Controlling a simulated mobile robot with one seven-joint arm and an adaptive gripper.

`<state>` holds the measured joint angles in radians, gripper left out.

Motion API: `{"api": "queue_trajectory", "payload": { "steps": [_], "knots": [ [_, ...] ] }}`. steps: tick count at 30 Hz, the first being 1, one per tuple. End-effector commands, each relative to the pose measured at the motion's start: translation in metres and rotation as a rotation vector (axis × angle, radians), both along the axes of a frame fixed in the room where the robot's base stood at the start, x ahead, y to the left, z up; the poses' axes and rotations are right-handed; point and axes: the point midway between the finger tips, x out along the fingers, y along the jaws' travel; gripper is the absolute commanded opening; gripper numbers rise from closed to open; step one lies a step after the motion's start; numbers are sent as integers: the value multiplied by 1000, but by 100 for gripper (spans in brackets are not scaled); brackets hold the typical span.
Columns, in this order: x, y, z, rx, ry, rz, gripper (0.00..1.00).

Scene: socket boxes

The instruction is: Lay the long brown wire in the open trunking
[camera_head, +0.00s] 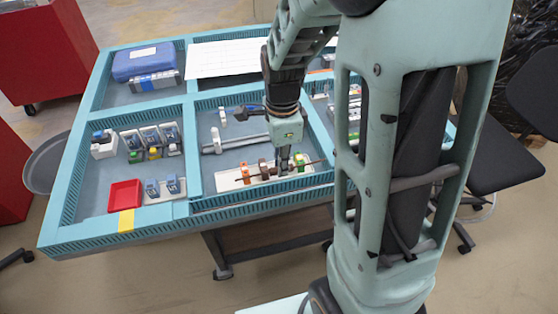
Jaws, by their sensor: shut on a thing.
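My gripper (284,170) points down over the white plate in the front middle compartment. Its fingers are shut on the long brown wire (315,163), a thin dark line that sticks out on both sides of the fingertips. The wire runs slantwise, low over the plate; I cannot tell whether it touches it. Teal slotted trunking (158,227) frames the table and divides it into compartments. Its front run passes just in front of the plate, and the wire is apart from it. The fingers hide the wire's middle.
On the white plate (228,183) stand an orange block (248,173), a brown block and a green block (300,161). A grey bar (236,143) lies behind. Socket boxes (150,138) and a red tray (125,195) are at left; a blue case (143,62) is at back left. My column hides the right side.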

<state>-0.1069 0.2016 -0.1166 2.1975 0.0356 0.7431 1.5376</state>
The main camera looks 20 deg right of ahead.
Motion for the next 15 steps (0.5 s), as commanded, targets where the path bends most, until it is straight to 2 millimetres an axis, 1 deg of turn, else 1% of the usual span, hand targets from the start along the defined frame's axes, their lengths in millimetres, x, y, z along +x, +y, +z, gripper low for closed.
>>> {"api": "queue_trajectory", "payload": {
  "steps": [8,15],
  "knots": [
    [0,0,-21,0,1,0,0],
    [0,0,-46,0,1,0,0]
  ]
}}
